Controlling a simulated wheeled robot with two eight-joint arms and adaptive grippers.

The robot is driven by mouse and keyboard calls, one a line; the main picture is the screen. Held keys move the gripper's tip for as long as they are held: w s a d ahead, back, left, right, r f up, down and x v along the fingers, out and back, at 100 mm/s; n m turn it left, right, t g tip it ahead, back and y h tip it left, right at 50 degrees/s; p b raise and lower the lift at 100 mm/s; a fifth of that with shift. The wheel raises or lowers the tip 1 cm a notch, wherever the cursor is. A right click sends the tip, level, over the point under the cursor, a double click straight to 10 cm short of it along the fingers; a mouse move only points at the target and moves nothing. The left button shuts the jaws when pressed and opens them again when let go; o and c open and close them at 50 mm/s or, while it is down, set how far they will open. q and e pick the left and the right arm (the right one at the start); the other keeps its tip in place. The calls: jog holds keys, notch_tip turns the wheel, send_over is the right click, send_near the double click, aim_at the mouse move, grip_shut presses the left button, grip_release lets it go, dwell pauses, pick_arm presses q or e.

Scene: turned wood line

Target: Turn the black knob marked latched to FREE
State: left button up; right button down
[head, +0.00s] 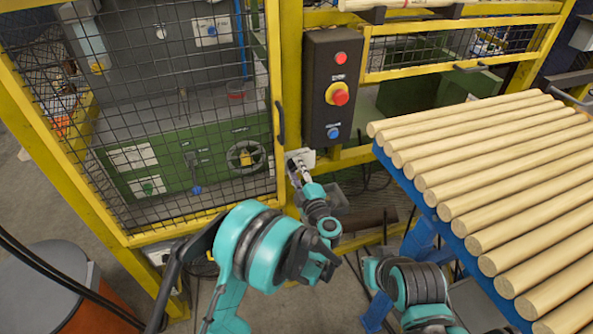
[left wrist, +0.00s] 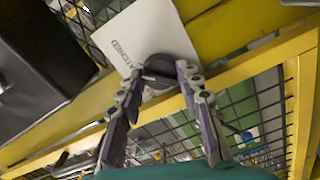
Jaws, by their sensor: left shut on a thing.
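The black knob (left wrist: 160,66) sits on a white plate (left wrist: 150,28) on the yellow frame, in the left wrist view. The plate's lettering beside the knob reads as latched. My left gripper (left wrist: 163,78) has one finger on each side of the knob and is shut on it. In the head view, my left gripper (head: 298,168) is at the white plate (head: 306,156) on the yellow post, below the control box. There the gripper mostly hides the knob. Part of my right arm shows at the bottom, but its gripper does not show.
A dark control box (head: 333,88) with red and blue buttons hangs above the plate. A yellow-framed mesh gate (head: 180,120) stands to the left. A blue rack (head: 428,212) of wooden rods (head: 500,180) fills the right side.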

pick_arm(q)
jog(key=shift+n, duration=3.3)
jog(key=o, duration=1.2)
jog(key=shift+c, duration=0.2)
jog(key=v, duration=1.2)
